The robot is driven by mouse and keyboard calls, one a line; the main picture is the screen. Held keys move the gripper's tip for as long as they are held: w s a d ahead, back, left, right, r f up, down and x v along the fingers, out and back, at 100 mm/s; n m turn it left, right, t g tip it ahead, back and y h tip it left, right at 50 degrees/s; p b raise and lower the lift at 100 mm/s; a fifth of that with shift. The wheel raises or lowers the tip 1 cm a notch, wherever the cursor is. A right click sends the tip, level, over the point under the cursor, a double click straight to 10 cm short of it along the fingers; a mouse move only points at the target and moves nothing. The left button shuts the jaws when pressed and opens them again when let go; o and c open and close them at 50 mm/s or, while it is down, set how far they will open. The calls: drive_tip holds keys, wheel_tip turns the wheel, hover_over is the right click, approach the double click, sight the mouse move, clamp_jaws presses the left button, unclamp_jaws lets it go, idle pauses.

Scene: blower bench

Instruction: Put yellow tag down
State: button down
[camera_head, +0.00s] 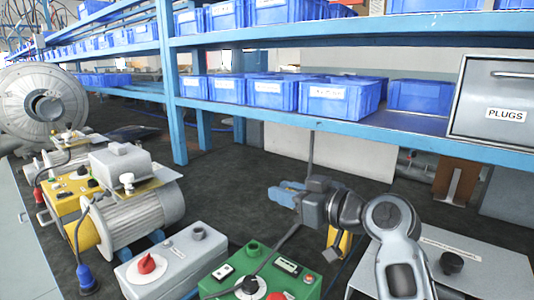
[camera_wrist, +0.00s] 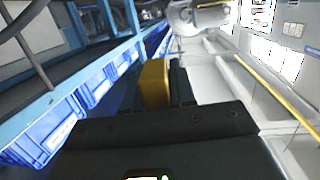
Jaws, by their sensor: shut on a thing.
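The yellow tag (camera_wrist: 155,84) shows in the wrist view as a small yellow block between the dark fingers of my gripper (camera_wrist: 160,92). The gripper is shut on it. Its lower part is hidden behind the dark gripper body. In the head view my arm reaches in from the lower right, above the bench. A yellow piece (camera_head: 341,243) shows just below the arm there; I cannot tell whether it is the same tag. No contact between the held tag and a surface is visible.
Blue bins (camera_head: 340,101) line the blue shelf (camera_head: 310,122) behind. A grey PLUGS box (camera_head: 497,95) is at right. A motor (camera_head: 150,205), a grey box with a red knob (camera_head: 165,262) and a green control box (camera_head: 262,275) stand in front. Dark bench surface (camera_head: 225,195) is clear mid-picture.

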drive_tip(key=s+d+f+m+t+h, duration=0.1)
drive_tip(key=s+d+f+m+h, duration=0.2)
drive_tip(key=s+d+f, duration=0.3)
drive_tip(key=s+d+f+m+t+h, duration=0.2)
drive_tip(key=s+d+f+m+h, duration=0.1)
drive_tip(key=f, duration=1.4)
drive_tip(key=s+d+f+m+t+h, duration=0.1)
drive_tip(key=s+d+f+m+h, duration=0.2)
drive_tip(key=s+d+f+h, duration=0.2)
drive_tip(key=s+d+f, duration=0.3)
drive_tip(key=s+f, duration=0.1)
drive_tip(key=f, duration=0.3)
drive_tip(key=shift+s+d+f+t, duration=0.2)
drive_tip(key=shift+s+d+t, duration=0.1)
drive_tip(key=shift+s+t, duration=0.1)
